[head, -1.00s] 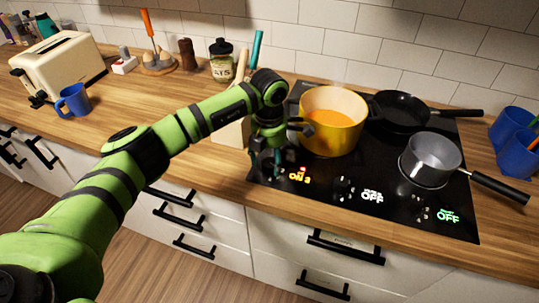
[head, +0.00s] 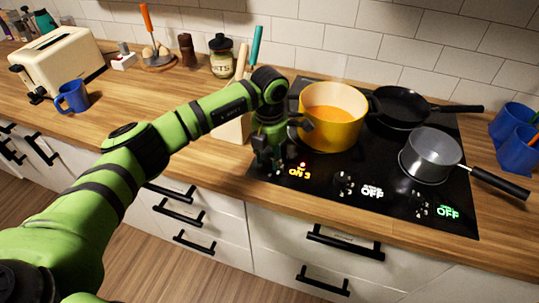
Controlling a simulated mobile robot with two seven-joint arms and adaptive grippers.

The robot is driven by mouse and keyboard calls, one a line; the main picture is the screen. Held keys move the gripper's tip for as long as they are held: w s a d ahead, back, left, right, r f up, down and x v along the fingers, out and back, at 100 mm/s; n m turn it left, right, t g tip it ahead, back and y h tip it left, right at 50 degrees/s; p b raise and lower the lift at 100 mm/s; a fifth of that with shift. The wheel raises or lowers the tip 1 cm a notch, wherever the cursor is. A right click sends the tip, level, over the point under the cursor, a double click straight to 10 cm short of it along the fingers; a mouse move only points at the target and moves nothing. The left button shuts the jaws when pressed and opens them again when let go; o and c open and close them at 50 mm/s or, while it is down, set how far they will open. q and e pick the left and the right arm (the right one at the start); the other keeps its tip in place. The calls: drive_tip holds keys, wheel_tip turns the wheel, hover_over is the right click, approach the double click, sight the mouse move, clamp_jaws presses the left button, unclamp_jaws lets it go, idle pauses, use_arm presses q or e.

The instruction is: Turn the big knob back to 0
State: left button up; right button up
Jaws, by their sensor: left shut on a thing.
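The cooktop (head: 385,190) is black with several knobs along its front. My left gripper (head: 268,163) points down at the front left of the cooktop. It is shut on the big knob, which is mostly hidden by the gripper. An orange display (head: 299,172) just right of the gripper is lit and seems to read "ON 3", with a small red light above it. My right gripper is not in view.
A yellow pot (head: 333,117) with orange contents stands close behind the gripper. A black pan (head: 402,108) and a grey saucepan (head: 431,156) stand to the right. Another knob (head: 344,184) sits beside a white "OFF" display (head: 372,192). A green "OFF" display (head: 448,212) is at the right.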

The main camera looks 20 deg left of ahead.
use_arm(q)
drive_tip(key=shift+f+n+b, duration=0.15)
drive_tip(key=shift+n+b, duration=0.35)
drive_tip(key=shift+n, duration=0.7)
drive_tip(key=n+b, duration=0.1)
drive_tip(key=n, duration=0.1)
drive_tip(key=shift+n, duration=0.3)
drive_tip(key=n+b, duration=0.1)
drive_tip(key=n, duration=0.5)
drive_tip(key=shift+s+b, duration=0.1)
drive_tip(key=shift+b, duration=0.25)
drive_tip(key=n+b, duration=0.1)
drive_tip(key=n, duration=0.5)
drive_tip(key=shift+n, duration=0.3)
drive_tip(key=n, duration=0.5)
drive_tip(key=shift+d, duration=0.1)
drive_tip(key=shift+n, duration=0.4)
drive_tip(key=o, duration=1.1)
drive_tip(key=shift+o, duration=0.2)
